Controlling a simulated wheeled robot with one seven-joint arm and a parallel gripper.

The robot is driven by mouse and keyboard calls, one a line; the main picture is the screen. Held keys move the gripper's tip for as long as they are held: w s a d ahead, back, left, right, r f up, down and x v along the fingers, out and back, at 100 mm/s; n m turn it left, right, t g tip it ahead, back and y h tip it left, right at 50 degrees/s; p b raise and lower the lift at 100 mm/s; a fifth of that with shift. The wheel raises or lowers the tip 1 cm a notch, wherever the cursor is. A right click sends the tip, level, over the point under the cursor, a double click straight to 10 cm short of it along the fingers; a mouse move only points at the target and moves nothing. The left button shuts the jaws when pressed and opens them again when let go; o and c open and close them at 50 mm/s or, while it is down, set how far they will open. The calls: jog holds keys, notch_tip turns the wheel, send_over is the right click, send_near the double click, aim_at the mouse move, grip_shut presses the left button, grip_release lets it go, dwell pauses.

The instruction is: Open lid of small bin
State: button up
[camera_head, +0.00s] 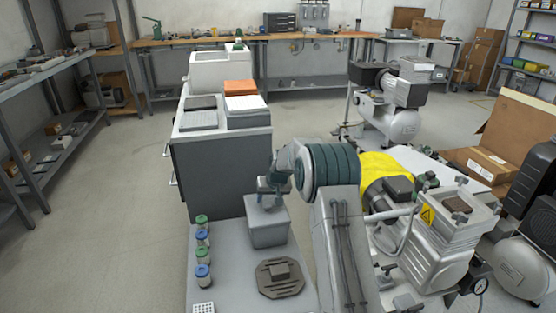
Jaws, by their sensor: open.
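A small grey bin (268,235) stands on the light grey worktop, near the middle of the view. Its top looks closed by a flat grey lid (256,217). My gripper (269,203) is over the lid, pointing down, with its jaws open. The fingertips are small and partly overlap the lid's far part in the picture. I cannot tell whether they touch it. Nothing shows held between them.
Several jars (202,248) with green and blue caps stand left of the bin. A dark octagonal plate (279,278) lies in front of it. A grey cabinet (221,165) is behind. A compressor (440,235) stands to the right, beyond my arm.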

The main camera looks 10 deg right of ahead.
jog(key=shift+a+f+h, duration=0.55)
jog(key=shift+a+h, duration=0.05)
jog(key=shift+h, duration=0.2)
jog(key=s+f+p+v, duration=0.1)
jog(key=s+p+v, duration=0.1)
jog(key=v, duration=0.9)
jog(key=s+f+p+v, duration=0.1)
jog(key=p+v, duration=0.3)
jog(key=v, duration=0.7)
jog(key=s+p+v, duration=0.4)
jog(key=v, duration=0.7)
jog(key=shift+a+f+g, duration=0.2)
jog(key=shift+f+g, duration=0.1)
jog(key=shift+f, duration=0.05)
